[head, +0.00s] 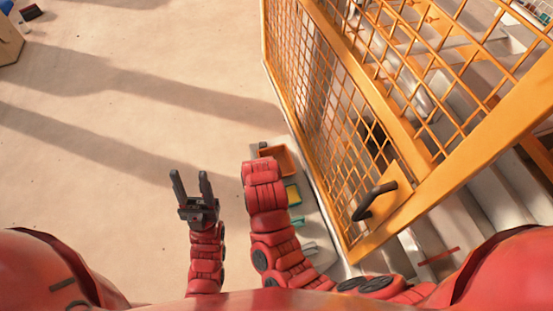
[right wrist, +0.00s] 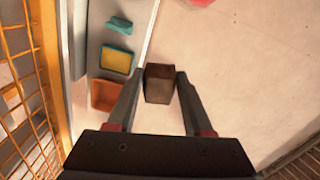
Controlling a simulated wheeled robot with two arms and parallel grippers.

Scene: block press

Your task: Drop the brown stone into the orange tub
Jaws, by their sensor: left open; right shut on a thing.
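The brown stone (right wrist: 160,86) is a dark, blocky piece between the fingertips of my right gripper (right wrist: 160,75) in the right wrist view. That gripper is shut on it. The orange tub (right wrist: 104,95) lies just left of the gripper's left finger in that view, and the stone is beside it, not over it. In the head view the tub (head: 287,160) shows partly behind my right forearm, which hides most of the right gripper. My left gripper (head: 189,174) is open and empty, over the floor to the left.
A yellow and teal container (right wrist: 116,60) and a teal piece (right wrist: 119,25) stand in line with the tub on a grey strip. An orange mesh fence (head: 335,110) with a black handle (head: 374,200) rises close on the right.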

